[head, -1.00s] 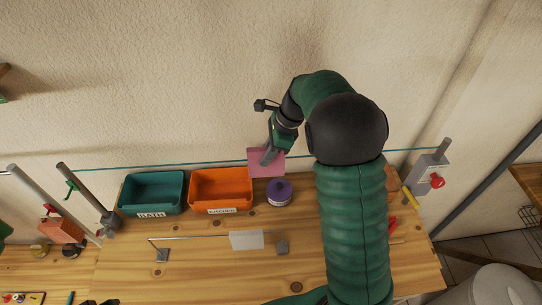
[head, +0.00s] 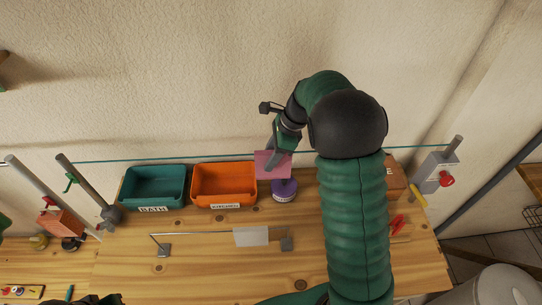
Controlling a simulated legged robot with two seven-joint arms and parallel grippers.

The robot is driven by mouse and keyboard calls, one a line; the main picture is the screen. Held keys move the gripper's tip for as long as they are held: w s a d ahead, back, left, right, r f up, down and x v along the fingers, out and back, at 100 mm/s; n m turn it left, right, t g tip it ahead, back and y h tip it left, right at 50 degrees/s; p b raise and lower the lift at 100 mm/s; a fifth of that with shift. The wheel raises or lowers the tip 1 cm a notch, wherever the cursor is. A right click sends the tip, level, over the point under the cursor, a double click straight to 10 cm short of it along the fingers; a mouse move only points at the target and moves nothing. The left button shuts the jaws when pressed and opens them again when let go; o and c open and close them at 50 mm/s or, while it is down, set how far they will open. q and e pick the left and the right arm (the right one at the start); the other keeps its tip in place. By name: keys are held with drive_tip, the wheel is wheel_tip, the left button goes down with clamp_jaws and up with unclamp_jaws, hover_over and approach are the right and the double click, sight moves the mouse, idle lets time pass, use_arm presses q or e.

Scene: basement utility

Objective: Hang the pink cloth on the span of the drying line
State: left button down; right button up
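The pink cloth (head: 272,167) is a small square behind the purple round container. My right gripper (head: 271,162) points down at the cloth and appears shut on it, with its fingers over the cloth's face. The drying line (head: 150,160) is a thin teal cord running across the back of the bench between two posts. The cloth overlaps the line's height in the head view; whether it lies over the cord or in front of it I cannot tell. A dark part, probably of my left gripper (head: 98,299), shows at the bottom edge; its fingers are not clear.
A teal bin (head: 153,199) and an orange bin (head: 224,197) stand left of the purple container (head: 284,191). A low wire rack with a white card (head: 251,236) stands in front. A grey post with a red knob (head: 436,172) is at the right. The front of the bench is mostly clear.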

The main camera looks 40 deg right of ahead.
drive_tip(key=v, duration=0.2)
drive_tip(key=b+v, duration=0.1)
drive_tip(key=v, duration=0.2)
drive_tip(key=b+v, duration=0.1)
drive_tip(key=v, duration=0.1)
drive_tip(key=shift+s+d+r, duration=0.15)
drive_tip(key=shift+d+r, duration=0.05)
drive_tip(key=shift+d, duration=0.15)
drive_tip(key=v, duration=0.9)
drive_tip(key=shift+b, duration=0.3)
